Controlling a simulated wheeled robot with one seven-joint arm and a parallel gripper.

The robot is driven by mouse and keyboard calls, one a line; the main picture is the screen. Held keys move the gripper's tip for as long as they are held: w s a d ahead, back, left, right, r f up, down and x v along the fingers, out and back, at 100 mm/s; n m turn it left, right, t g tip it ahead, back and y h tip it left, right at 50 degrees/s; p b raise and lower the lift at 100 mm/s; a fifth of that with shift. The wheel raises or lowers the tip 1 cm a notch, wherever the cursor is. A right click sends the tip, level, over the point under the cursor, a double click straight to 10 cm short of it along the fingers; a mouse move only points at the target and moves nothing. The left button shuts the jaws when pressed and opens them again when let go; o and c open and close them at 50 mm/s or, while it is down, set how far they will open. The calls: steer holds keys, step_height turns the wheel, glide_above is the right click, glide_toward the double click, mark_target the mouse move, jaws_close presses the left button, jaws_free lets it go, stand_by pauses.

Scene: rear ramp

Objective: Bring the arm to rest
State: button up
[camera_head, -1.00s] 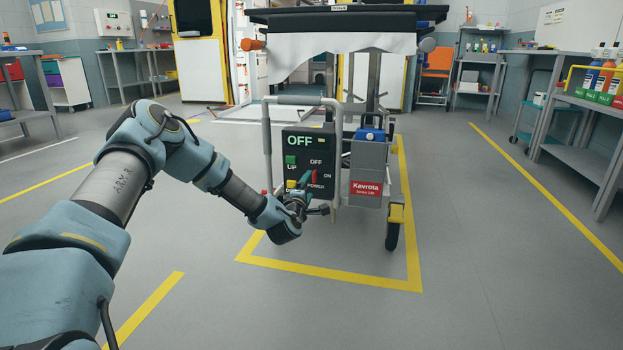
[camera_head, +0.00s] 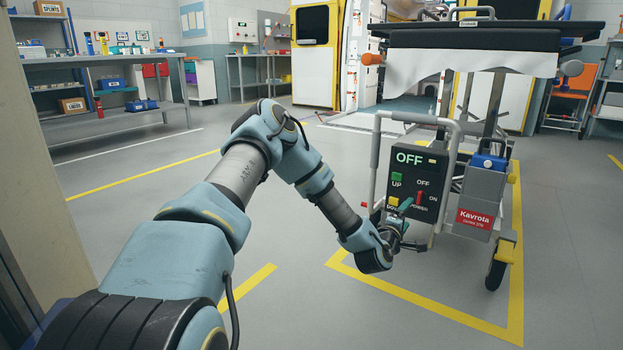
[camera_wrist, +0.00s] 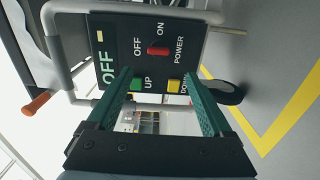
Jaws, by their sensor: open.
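My arm (camera_head: 240,172) stretches forward from the lower left, bent at the elbow. My gripper (camera_head: 404,222) is at its end, in front of the control panel (camera_head: 432,163) of the wheeled stretcher. In the wrist view my gripper (camera_wrist: 155,85) has its two green fingers apart with nothing between them. The panel shows there turned sideways, with a red power switch (camera_wrist: 156,50), a green UP button (camera_wrist: 137,85) and a yellow DOWN button (camera_wrist: 174,86). The panel reads OFF. I cannot tell whether the fingers touch the panel.
The stretcher (camera_head: 480,40) stands inside yellow floor lines (camera_head: 420,315) on the right. A shelf bench (camera_head: 130,118) stands at the left, and a pale post (camera_head: 50,200) rises close by at the left edge. The grey floor between them is clear.

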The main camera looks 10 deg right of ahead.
steer(key=s+a+r+m+g+y+p, duration=0.1)
steer(key=a+r+m+g+y, duration=0.15)
steer(key=a, duration=0.65)
steer(key=s+a+r+m+g+y+p, duration=0.1)
steer(key=a+r+m+g+y+p, duration=0.2)
steer(key=a, duration=0.5)
steer(key=s+a+r+m+g+y, duration=0.1)
steer(key=s+a+r+m+y, duration=0.15)
steer(key=a+m, duration=0.45)
steer(key=s+a+r+n+g+y+p, duration=0.15)
steer(key=s+a+r, duration=0.25)
steer(key=s+a, duration=0.55)
steer(key=s+a+r+n+g+y+p, duration=0.1)
steer(key=s+a+r+g+y+p, duration=0.15)
steer(key=s+a+r, duration=0.65)
step_height(320, 180, up, 33)
steer(key=w+a+p, duration=0.2)
steer(key=w+p, duration=0.1)
steer(key=p, duration=3.3)
steer(key=shift+a+g+p, duration=0.2)
steer(key=shift+g+p, duration=0.15)
steer(key=shift+p, duration=0.05)
